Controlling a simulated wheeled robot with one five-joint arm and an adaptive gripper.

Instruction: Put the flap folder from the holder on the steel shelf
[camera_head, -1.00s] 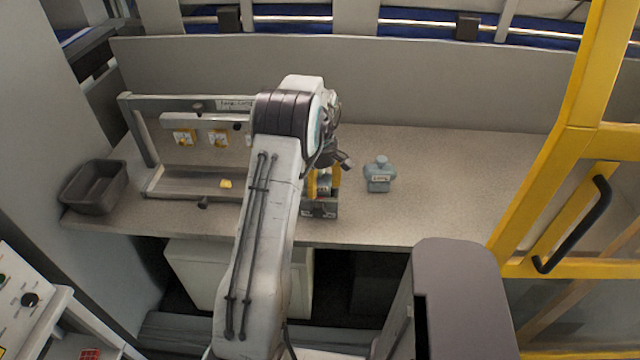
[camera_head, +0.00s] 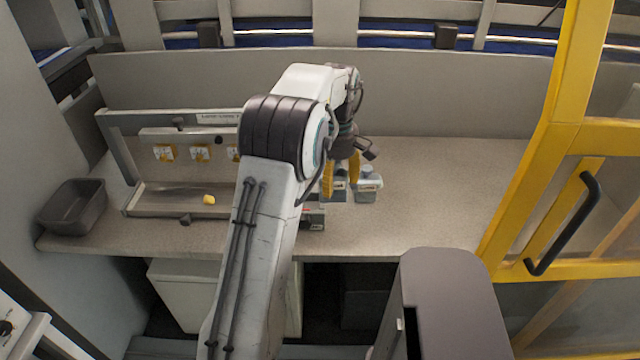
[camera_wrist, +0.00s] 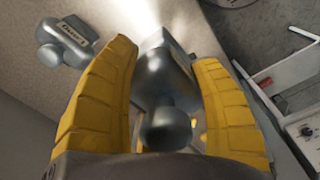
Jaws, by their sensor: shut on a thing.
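My gripper (camera_head: 341,178) has yellow fingers and is shut on a grey, knobbed part, the flap folder (camera_head: 338,194), above the worktop. In the wrist view the fingers (camera_wrist: 168,65) close around the flap folder (camera_wrist: 163,75), its round knob toward the camera. The low dark holder (camera_head: 314,218) shows beside my arm, partly hidden by it. At the left of the worktop stands a grey metal rack with a ledge, which may be the steel shelf (camera_head: 160,203). A small yellow piece (camera_head: 209,199) lies on it.
A similar grey labelled part (camera_head: 368,187) stands close to the right of the held one; it also shows in the wrist view (camera_wrist: 66,45). A dark bin (camera_head: 73,207) sits at the far left. A yellow door frame (camera_head: 545,190) bounds the right. The worktop's right half is clear.

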